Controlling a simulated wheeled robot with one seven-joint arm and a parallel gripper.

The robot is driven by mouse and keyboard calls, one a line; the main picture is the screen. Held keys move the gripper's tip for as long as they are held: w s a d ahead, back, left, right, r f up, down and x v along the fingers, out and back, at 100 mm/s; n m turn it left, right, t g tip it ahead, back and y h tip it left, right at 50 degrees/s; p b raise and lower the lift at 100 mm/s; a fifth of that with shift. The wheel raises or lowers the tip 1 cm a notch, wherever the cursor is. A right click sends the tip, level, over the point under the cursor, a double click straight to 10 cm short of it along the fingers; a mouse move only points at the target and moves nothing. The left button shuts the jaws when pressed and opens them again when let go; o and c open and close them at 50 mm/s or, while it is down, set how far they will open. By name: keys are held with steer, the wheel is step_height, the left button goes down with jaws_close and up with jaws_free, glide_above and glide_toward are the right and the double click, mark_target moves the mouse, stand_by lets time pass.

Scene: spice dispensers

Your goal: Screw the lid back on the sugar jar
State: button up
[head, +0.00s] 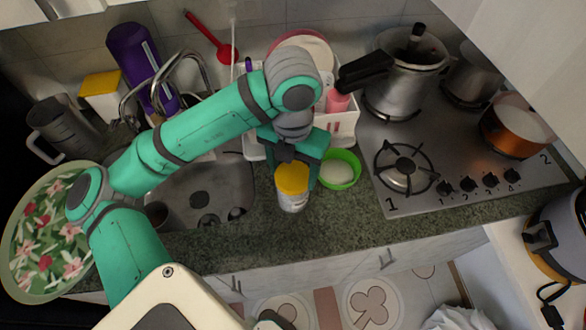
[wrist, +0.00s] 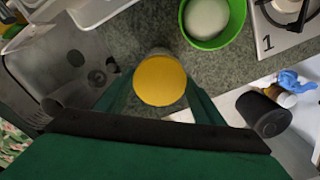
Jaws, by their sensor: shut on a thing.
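A jar (head: 292,201) with a pale body and a yellow lid (head: 291,178) stands upright on the green stone counter, right of the sink. In the wrist view the yellow lid (wrist: 160,79) is seen from above and hides most of the jar under it. My gripper (head: 292,163) reaches down from above, and its green fingers sit on both sides of the lid, shut on it. Whether the lid is fully seated on the jar cannot be told.
A green bowl (head: 339,168) with white contents stands close right of the jar. The sink (head: 200,190) is to the left. The stove (head: 450,150) with pots is to the right. A white rack (head: 345,127) stands behind. The counter's front edge is close.

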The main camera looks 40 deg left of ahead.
mark_target(293, 175)
steer(key=shift+m, duration=0.5)
steer(key=o, duration=1.3)
steer(key=shift+c, duration=0.2)
step_height(293, 175, up, 11)
